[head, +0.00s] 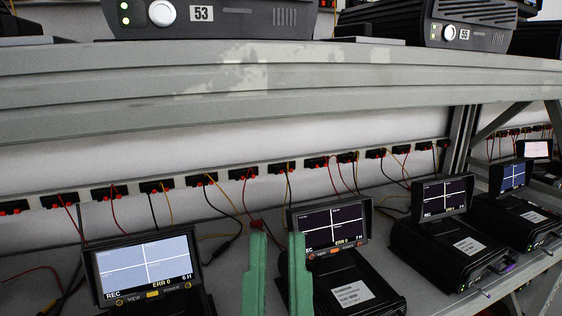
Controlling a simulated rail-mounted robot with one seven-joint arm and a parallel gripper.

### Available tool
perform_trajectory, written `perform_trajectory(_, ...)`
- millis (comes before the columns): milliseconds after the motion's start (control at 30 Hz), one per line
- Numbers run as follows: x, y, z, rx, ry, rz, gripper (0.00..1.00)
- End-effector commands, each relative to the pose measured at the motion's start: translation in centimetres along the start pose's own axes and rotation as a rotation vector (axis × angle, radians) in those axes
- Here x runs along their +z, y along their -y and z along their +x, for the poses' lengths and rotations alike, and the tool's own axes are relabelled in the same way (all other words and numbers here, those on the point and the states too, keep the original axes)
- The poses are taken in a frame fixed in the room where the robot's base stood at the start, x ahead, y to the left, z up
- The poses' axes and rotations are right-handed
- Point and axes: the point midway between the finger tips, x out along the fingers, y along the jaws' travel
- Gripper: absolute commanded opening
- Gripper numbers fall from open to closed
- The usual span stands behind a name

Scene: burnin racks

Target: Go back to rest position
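My gripper (277,238) shows at the lower middle of the head view as two green fingers pointing up. The fingers stand apart, with a gap between them and nothing visible held there. In the picture they lie over the lower shelf, between a lit monitor on the left and a darker monitor on the right. The right finger overlaps the left edge of the darker monitor. A small red tip shows just above the left finger; I cannot tell what it belongs to. The rest of my arm is out of view.
The grey shelf beam (330,85) crosses above, carrying recorder units 53 (215,20) and 55 (460,25). Below stand the lit monitor (148,265), the darker monitor (330,227) and more recorders (455,250) rightward. Loose cables hang from the socket strip (222,178) behind.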

Motion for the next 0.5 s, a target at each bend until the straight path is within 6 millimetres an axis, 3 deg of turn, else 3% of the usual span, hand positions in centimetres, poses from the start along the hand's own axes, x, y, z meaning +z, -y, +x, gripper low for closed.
perform_trajectory(33, -3.0, -0.2, 2.4, 0.005, 0.002, 0.0, 0.14)
perform_trajectory(267, -10.8, -0.2, 8.0, 0.005, 0.003, 0.003, 0.14)
perform_trajectory(500, -20.9, -0.1, 15.0, 0.001, 0.004, 0.01, 0.14)
